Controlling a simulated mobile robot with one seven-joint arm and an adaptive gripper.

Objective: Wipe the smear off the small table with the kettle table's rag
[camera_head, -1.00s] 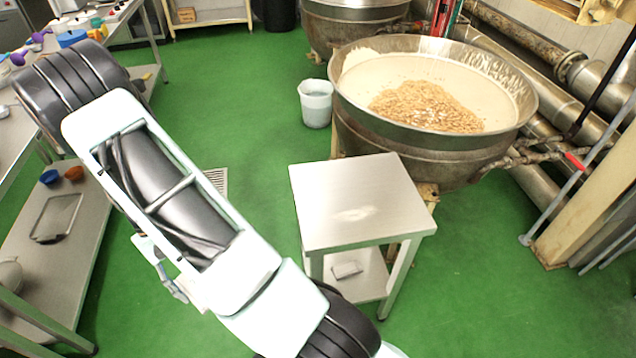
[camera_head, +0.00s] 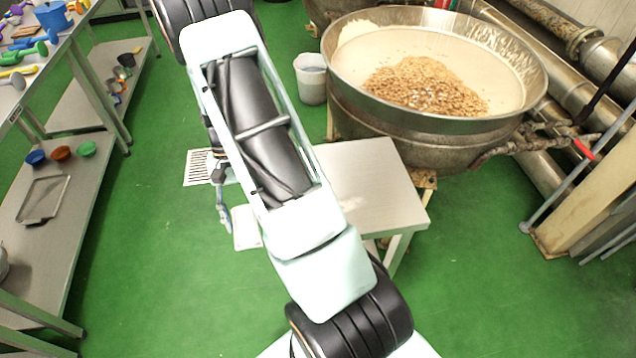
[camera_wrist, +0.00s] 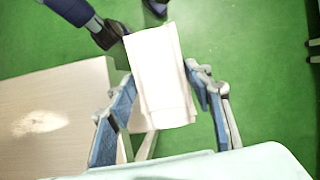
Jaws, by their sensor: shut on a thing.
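My gripper (camera_wrist: 160,88) is shut on the rag (camera_wrist: 163,62), a white folded cloth, in the wrist view. The head view shows the gripper (camera_head: 224,208) partly behind my arm, with the pale rag (camera_head: 247,229) beside it over the floor. The small table (camera_head: 385,190) is a bare metal table to the right of the gripper; my arm covers its left part. In the wrist view the small table (camera_wrist: 60,82) lies left of the rag and carries a whitish smear (camera_wrist: 40,122). The smear is hidden in the head view.
A large kettle (camera_head: 430,125) with nuts stands behind the small table. A white bucket (camera_head: 311,80) is left of it. A long bench (camera_head: 55,200) with bowls and tools runs along the left.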

